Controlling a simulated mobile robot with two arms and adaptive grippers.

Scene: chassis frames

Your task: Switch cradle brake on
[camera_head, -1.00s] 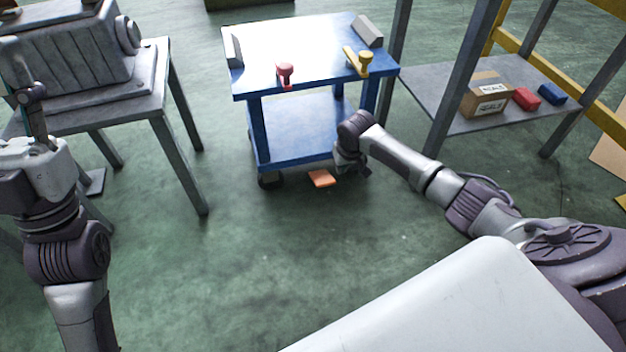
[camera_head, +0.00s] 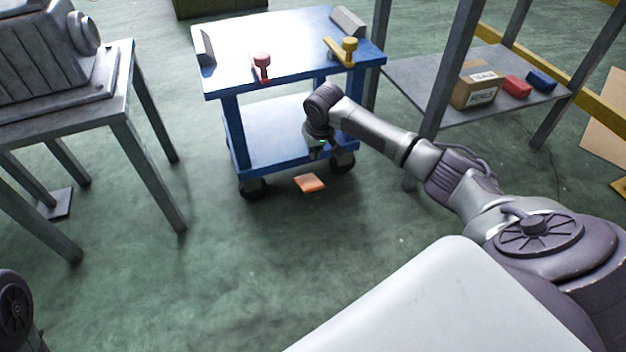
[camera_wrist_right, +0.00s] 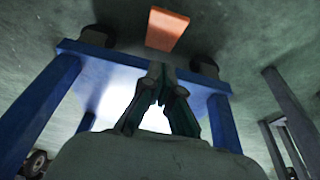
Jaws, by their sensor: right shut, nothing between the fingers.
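The blue cart (camera_head: 285,75) stands upright ahead, with its lower shelf near the floor. A flat orange pedal (camera_head: 309,183) sits low at its front edge between two wheels; it also shows at the top of the right wrist view (camera_wrist_right: 167,30). Whether the pedal is pressed cannot be told. My right gripper (camera_head: 318,151) points down in front of the lower shelf, above and slightly right of the pedal in the picture. Its fingers (camera_wrist_right: 160,76) are shut and empty, apart from the pedal. My left gripper is out of view.
A grey table (camera_head: 130,85) is at left, and a shelf rack (camera_head: 425,90) with a cardboard box (camera_head: 474,88) at right. The floor before the cart is clear.

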